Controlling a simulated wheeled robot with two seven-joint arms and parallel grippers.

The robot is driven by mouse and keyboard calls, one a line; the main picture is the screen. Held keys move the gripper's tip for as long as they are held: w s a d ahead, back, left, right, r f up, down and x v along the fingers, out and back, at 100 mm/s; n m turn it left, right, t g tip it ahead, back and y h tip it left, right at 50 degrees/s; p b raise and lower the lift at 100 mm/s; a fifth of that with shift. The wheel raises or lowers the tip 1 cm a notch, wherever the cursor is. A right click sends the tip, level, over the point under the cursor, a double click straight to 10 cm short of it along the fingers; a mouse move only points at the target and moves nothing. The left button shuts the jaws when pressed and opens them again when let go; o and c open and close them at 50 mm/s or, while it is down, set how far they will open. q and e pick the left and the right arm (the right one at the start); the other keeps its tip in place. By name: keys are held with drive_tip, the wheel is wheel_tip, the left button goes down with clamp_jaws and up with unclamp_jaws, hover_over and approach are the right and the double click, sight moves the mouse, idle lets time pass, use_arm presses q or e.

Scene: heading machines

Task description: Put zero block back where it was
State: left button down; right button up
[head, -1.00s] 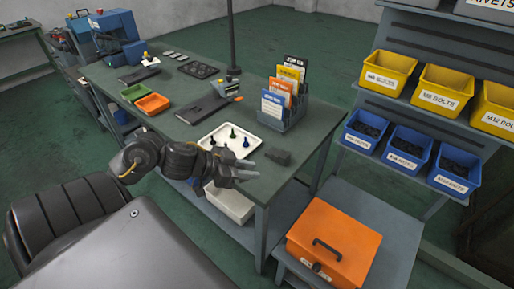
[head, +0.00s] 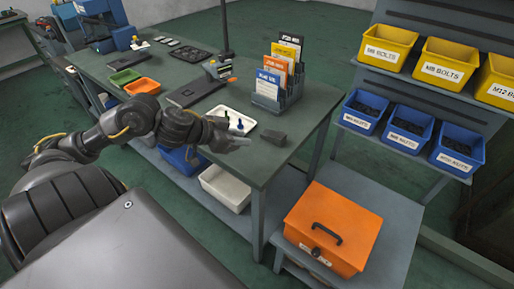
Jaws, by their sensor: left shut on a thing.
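My left gripper (head: 240,143) is over the near edge of the workbench (head: 262,172), by the white tray's near side. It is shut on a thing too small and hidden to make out. I cannot tell whether this block or the held thing is the zero block. The white tray (head: 246,123) holds small pieces, one of them blue (head: 240,125); my arm hides its left part. My right gripper is not in view.
A card rack (head: 284,98) stands behind the block. A dark flat case (head: 194,92), an orange bin (head: 142,87) and a green bin (head: 125,77) lie farther left. An orange box (head: 333,225) sits on a low stand at right. Bench surface right of the block is clear.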

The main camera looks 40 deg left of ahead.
use_arm(q)
drive_tip(key=w, duration=0.3)
hover_over(257, 154)
drive_tip(key=f, duration=0.6)
drive_tip(key=shift+s+b, duration=0.3)
drive_tip(key=shift+s, duration=0.05)
drive_tip(key=shift+w+d+f, duration=0.1)
drive_tip(key=shift+w+f, duration=0.1)
drive_tip(key=shift+f, duration=0.2)
drive_tip(key=shift+w+f, duration=0.1)
drive_tip(key=shift+f, duration=1.5)
drive_tip(key=c, duration=1.2)
unclamp_jaws()
drive_tip(key=shift+f, duration=0.15)
drive_tip(key=shift+o, duration=0.2)
drive_tip(key=shift+r, duration=0.25)
drive_tip(key=v, duration=1.2)
drive_tip(key=shift+f, duration=0.1)
